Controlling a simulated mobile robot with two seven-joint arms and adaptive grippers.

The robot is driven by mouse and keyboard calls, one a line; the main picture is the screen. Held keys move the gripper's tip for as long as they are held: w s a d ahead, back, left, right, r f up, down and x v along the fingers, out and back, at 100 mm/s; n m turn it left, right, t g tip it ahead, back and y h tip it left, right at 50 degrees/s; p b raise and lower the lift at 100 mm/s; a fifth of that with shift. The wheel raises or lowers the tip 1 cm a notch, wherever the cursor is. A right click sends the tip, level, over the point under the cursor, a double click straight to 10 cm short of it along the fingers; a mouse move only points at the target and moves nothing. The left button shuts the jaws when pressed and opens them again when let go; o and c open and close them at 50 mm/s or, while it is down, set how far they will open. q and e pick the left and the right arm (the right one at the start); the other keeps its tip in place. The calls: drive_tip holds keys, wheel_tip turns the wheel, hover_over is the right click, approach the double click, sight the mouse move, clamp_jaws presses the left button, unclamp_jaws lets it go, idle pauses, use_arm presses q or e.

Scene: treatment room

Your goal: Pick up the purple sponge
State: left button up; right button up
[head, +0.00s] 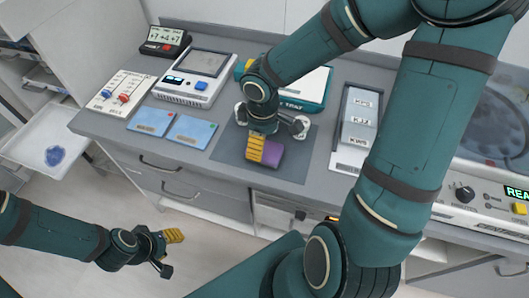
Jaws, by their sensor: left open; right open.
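The purple sponge (271,154) lies on a dark grey mat (293,170) near the counter's front edge. My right gripper (265,143) is open, low over the sponge, and points down. Its yellow ribbed finger pad covers the sponge's left part. I cannot tell whether the fingers touch the sponge. My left gripper (168,252) is open and empty, low in front of the drawers and away from the counter top.
Left of the mat lie two blue cards (171,126), a device with a blue button (194,78) and a switch panel (118,93). A teal-edged box (313,92) stands behind the gripper. A labelled rack (357,125) stands to the right.

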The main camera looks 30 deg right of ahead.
drive_tip(key=f, duration=0.2)
drive_tip(key=f+b, duration=0.1)
drive_tip(key=f, duration=0.1)
drive_tip(key=shift+d+f+b, duration=0.2)
drive_tip(key=shift+f+b, duration=0.1)
drive_tip(key=shift+f, duration=0.05)
drive_tip(key=c, duration=0.5)
drive_tip(key=shift+c, duration=0.2)
drive_tip(key=shift+r, duration=0.1)
wheel_tip(320, 180, up, 10)
drive_tip(key=p, duration=0.3)
drive_tip(key=shift+p, duration=0.4)
